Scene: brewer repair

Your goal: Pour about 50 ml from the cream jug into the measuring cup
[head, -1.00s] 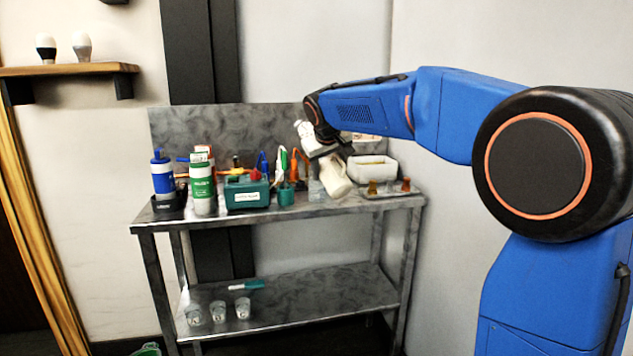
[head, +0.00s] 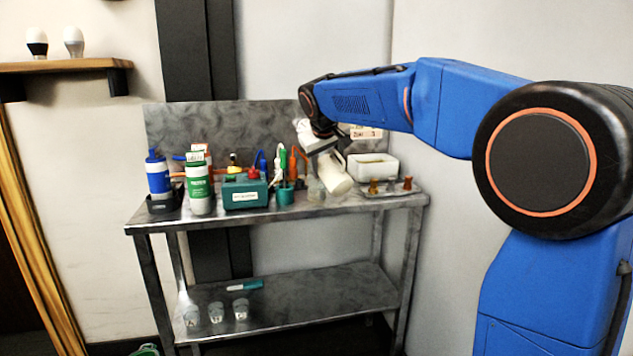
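My gripper (head: 323,145) is above the right half of the steel bench top. It is shut on the cream jug (head: 336,176), which is tilted. The fingers are small and partly hidden by the wrist, so the grip itself shows poorly. A small clear cup (head: 316,190), which looks like the measuring cup, stands on the bench just left of the jug's lower part. I cannot tell how much it holds or whether liquid is flowing.
A white tub (head: 372,167) and a tray with small amber pieces (head: 391,188) stand right of the jug. A green pen cup (head: 284,195), a teal box (head: 245,193), a green-white bottle (head: 200,188) and a blue-white bottle (head: 158,175) stand left. Several small cups (head: 216,312) are on the lower shelf.

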